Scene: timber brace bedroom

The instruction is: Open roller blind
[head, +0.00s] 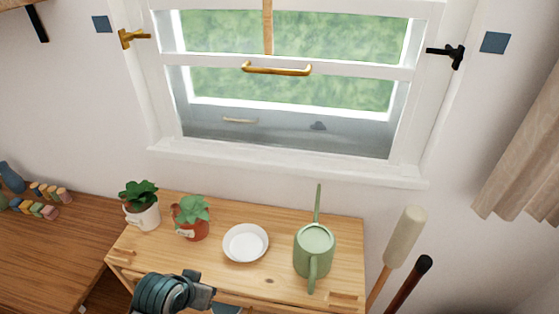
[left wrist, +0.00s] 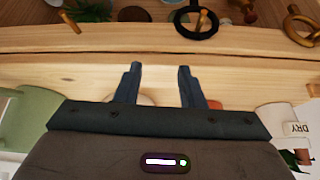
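No roller blind is clearly visible; the top of the window is cut off in the head view. The white-framed window (head: 285,60) has a lower sash with a horizontal brass handle (head: 277,70). A vertical timber stick (head: 267,25) stands above the handle, its upper end out of frame. A brass latch (head: 132,38) is on the left of the frame and a black latch (head: 452,54) on the right. In the left wrist view my left gripper (left wrist: 157,88) is open and empty, in front of a pale wooden edge. My right gripper is in neither view.
Below the window, a wooden stand (head: 275,273) holds a plant in a white pot (head: 145,216), one in a terracotta pot (head: 191,228), a white dish (head: 245,243) and a green watering can (head: 313,250). A mallet (head: 405,235) leans at right. A beige curtain (head: 525,160) hangs nearby.

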